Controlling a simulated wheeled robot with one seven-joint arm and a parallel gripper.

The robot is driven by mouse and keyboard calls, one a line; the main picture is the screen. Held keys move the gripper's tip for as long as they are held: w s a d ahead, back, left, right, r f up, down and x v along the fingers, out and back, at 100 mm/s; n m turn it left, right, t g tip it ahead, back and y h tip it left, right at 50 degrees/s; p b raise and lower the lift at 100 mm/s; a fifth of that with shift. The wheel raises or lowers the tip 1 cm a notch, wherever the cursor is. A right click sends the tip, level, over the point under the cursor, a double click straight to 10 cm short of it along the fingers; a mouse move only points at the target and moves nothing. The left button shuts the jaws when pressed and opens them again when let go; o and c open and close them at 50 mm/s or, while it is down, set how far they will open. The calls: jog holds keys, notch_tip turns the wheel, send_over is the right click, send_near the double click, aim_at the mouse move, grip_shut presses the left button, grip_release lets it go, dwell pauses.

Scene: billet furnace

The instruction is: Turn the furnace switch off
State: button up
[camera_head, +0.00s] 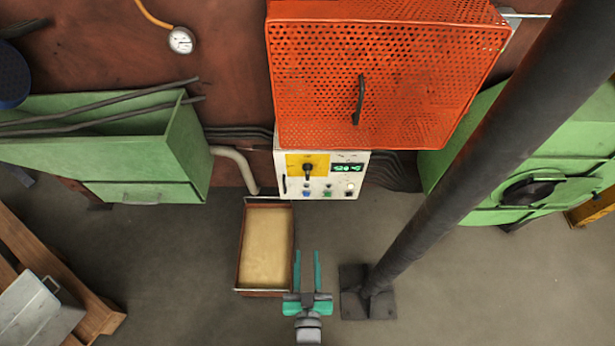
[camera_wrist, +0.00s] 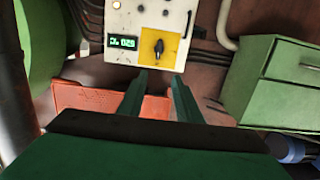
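The furnace switch (camera_head: 308,167) is a black rotary knob on a yellow plate (camera_head: 296,159) at the upper left of a white control box (camera_head: 345,190). In the wrist view, which appears turned over, the black knob (camera_wrist: 159,48) sits on the yellow patch beyond my fingertips. My gripper (camera_head: 307,254) has two teal fingers, parallel with a gap between them, and nothing is in the gap. It is below the control box in the head view, apart from the knob. In the wrist view my gripper (camera_wrist: 160,78) points toward the box's edge near the knob.
An orange perforated cage (camera_head: 390,75) sits above the box. A sand-filled tray (camera_head: 240,262) stands left of my gripper. A dark slanted post (camera_head: 465,180) rises on the right. Green cabinets (camera_head: 180,150) flank the box at left and right. Some floor before the box is clear.

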jog(key=t, duration=0.1)
send_near(308, 175)
jog(key=w, duration=0.9)
jog(key=shift+w+a, duration=0.15)
jog(key=shift+a, duration=0.05)
grip_shut()
